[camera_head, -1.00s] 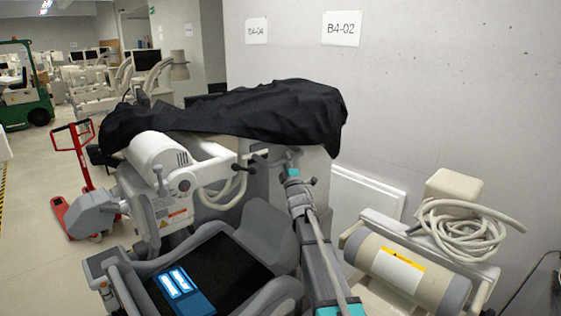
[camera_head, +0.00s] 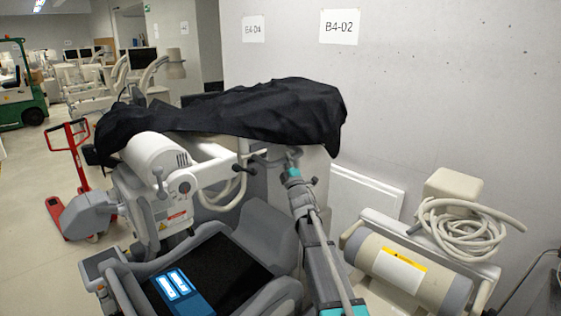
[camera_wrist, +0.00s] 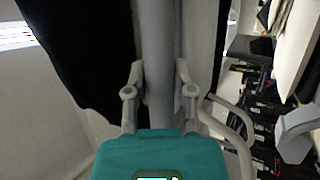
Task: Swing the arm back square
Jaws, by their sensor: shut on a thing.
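The covered cart's white arm with its rounded housing (camera_head: 158,152) shows in the head view, angled across the cart under a black cover (camera_head: 250,108). A grey block (camera_head: 88,214) sits at its left end. My gripper (camera_head: 293,155) reaches up from below to the right part of the cart, just under the cover's edge. In the wrist view, my gripper (camera_wrist: 158,92) has its fingers on both sides of a grey bar (camera_wrist: 160,45) and is shut on it. The black cover (camera_wrist: 80,55) hangs left of the bar. The bar's far end is out of view.
A red pallet jack (camera_head: 75,175) stands left of the cart, with open floor beyond. A beige cylinder unit (camera_head: 405,270) with coiled hose (camera_head: 465,230) stands close on my right. The wall (camera_head: 430,110) is behind. A green forklift (camera_head: 22,90) is far left.

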